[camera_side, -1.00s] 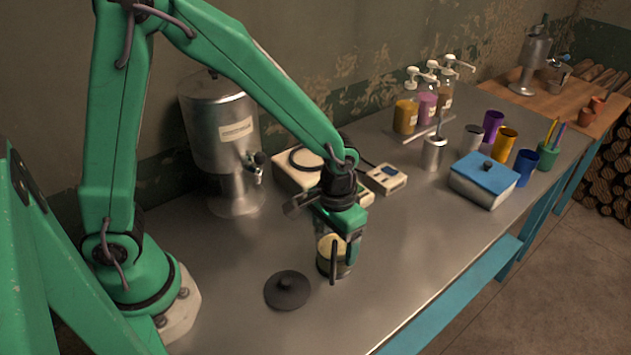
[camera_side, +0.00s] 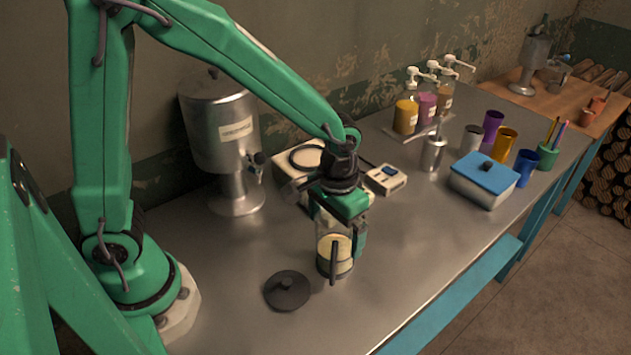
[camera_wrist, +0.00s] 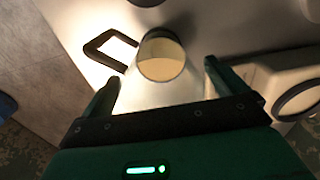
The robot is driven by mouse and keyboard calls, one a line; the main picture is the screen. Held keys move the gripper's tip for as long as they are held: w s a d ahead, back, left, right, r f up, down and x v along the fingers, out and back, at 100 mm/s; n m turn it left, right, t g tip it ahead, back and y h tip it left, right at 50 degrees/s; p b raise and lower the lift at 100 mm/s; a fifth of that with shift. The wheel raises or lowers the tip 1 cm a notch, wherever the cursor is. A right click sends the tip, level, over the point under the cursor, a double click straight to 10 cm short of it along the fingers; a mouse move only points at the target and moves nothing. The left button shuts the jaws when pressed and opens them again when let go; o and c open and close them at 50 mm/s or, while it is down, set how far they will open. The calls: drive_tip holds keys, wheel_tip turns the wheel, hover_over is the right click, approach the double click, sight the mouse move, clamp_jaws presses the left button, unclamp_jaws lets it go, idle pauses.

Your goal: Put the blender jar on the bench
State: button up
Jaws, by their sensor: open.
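The blender jar (camera_side: 335,262) stands upright on the metal bench (camera_side: 410,255), with pale cream contents in its lower part and a dark handle facing the side camera. In the wrist view, the jar (camera_wrist: 163,58) is ahead of and between the fingers, with its dark handle to the left. My gripper (camera_side: 343,232) is open above and around the jar's clear upper part. In the wrist view the gripper (camera_wrist: 161,75) shows its fingers spread, with a gap on each side of the jar. The jar's rim is partly hidden by my gripper.
A dark round lid (camera_side: 288,290) lies in front of the jar. The white base with a round ring (camera_side: 300,160) is behind it. A steel urn (camera_side: 222,130) stands back left. A blue-lidded box (camera_side: 484,180), cups and pump bottles are to the right. The bench's right front is clear.

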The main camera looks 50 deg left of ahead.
wheel_tip(320, 180, up, 9)
drive_tip(key=shift+f, duration=0.15)
idle(0.8)
drive_tip(key=s+a+r+t, duration=0.5)
drive_tip(key=s+a+r, duration=0.2)
drive_tip(key=s+a, duration=0.4)
drive_tip(key=shift+a+t, duration=0.3)
drive_tip(key=shift+a, duration=0.45)
drive_tip(key=shift+s, duration=0.1)
idle(0.8)
